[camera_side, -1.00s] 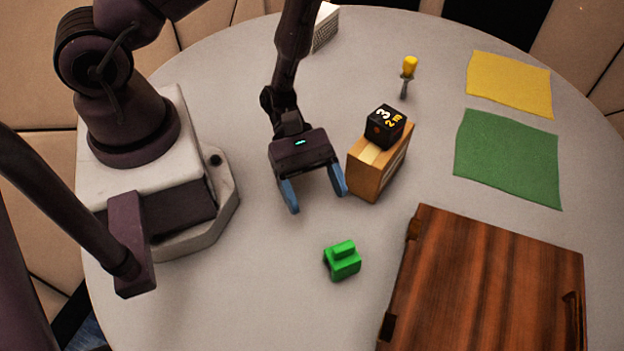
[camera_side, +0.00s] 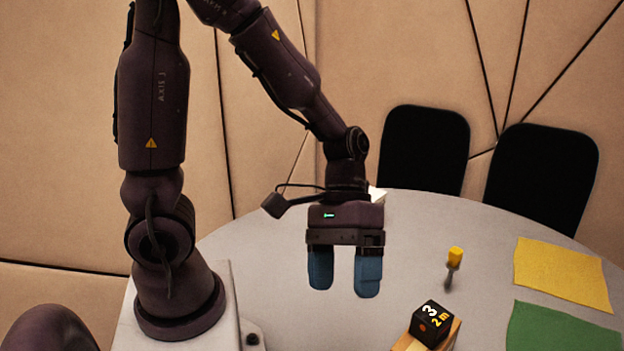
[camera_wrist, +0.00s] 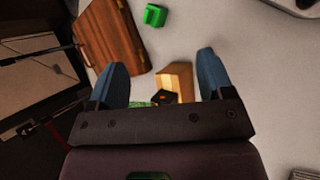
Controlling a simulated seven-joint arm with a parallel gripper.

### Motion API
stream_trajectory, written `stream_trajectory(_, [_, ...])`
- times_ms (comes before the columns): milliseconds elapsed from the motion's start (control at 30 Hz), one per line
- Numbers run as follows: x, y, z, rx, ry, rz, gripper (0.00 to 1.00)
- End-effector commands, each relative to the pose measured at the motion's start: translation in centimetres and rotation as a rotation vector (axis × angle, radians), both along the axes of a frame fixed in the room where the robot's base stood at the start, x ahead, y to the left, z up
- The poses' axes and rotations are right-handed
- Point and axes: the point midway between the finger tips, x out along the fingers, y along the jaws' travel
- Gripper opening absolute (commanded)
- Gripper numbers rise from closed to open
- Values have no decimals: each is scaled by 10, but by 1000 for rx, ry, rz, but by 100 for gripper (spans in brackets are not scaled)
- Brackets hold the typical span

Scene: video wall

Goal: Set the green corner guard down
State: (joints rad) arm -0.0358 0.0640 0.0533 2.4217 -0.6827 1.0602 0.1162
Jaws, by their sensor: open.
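The green corner guard (camera_wrist: 155,15) lies on the table at the top of the wrist view, well beyond my fingertips. It is outside the side view now. My gripper (camera_side: 344,286) points down with its two blue fingers apart and nothing between them. It also shows in the wrist view (camera_wrist: 161,64), open and empty, with the corner guard apart from both fingers.
A black numbered cube (camera_side: 431,324) sits on a wooden block (camera_wrist: 176,76). A yellow-handled screwdriver (camera_side: 454,262), yellow cloth (camera_side: 562,274) and green cloth (camera_side: 560,332) lie at the right. A brown wooden case (camera_wrist: 110,42) lies near the corner guard. Two black chairs stand behind the table.

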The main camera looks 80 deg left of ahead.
Motion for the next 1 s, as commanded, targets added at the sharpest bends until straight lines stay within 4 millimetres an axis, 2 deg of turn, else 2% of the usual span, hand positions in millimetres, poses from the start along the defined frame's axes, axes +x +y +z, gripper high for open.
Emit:
stream_trajectory(33, [-2, 6, 15, 58, -95, -49, 74])
stream_trajectory(300, [-13, 49, 79, 418, -543, -231, 74])
stream_trajectory(500, [-20, 69, 113, 605, -754, -275, 74])
stream_trajectory(633, [-22, 74, 121, 652, -802, -282, 74])
stream_trajectory(1000, [-22, 75, 121, 656, -804, -283, 74])
